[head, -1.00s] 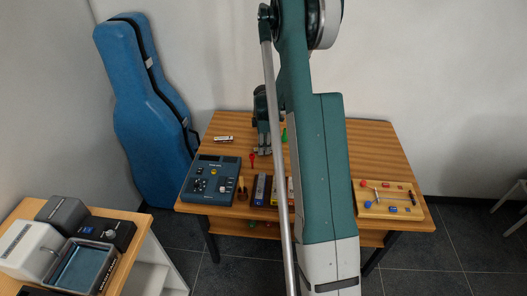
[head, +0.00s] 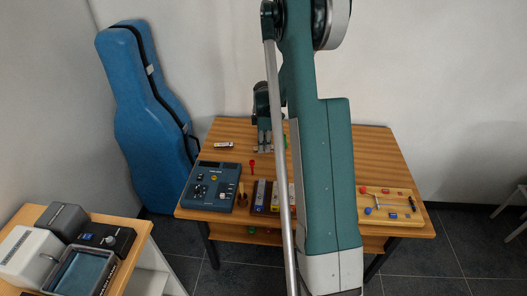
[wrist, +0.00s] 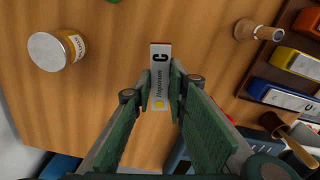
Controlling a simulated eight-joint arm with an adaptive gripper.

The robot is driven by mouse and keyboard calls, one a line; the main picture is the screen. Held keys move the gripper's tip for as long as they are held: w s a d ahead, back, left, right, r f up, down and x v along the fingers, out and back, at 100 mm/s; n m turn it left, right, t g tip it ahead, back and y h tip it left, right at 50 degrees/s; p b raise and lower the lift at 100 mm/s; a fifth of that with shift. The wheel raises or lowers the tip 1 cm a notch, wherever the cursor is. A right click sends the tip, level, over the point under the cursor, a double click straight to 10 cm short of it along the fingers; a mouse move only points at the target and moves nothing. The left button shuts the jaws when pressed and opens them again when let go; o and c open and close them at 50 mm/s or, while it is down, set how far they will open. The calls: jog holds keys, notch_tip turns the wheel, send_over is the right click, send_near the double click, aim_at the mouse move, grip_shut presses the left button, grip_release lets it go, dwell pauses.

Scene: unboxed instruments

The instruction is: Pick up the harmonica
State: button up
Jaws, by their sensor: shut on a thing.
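The harmonica (wrist: 160,97) shows in the wrist view as a narrow pale grey bar with a black "C", printed lettering, a yellow mark and a red far end. My gripper (wrist: 161,76) is shut on its long sides, one green finger on each side. The far end shows beyond the fingertips. In the head view my gripper (head: 264,151) is over the back left part of the wooden table (head: 370,150). The harmonica is hard to make out there. Whether it is clear of the tabletop I cannot tell.
A blue control box (head: 213,187), a small pale object (head: 223,145), a red item (head: 252,167) and coloured boxes (head: 261,195) are around. A wooden board (head: 390,207) is at right.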

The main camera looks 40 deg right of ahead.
jog(key=shift+r, duration=2.6)
jog(key=shift+r, duration=0.15)
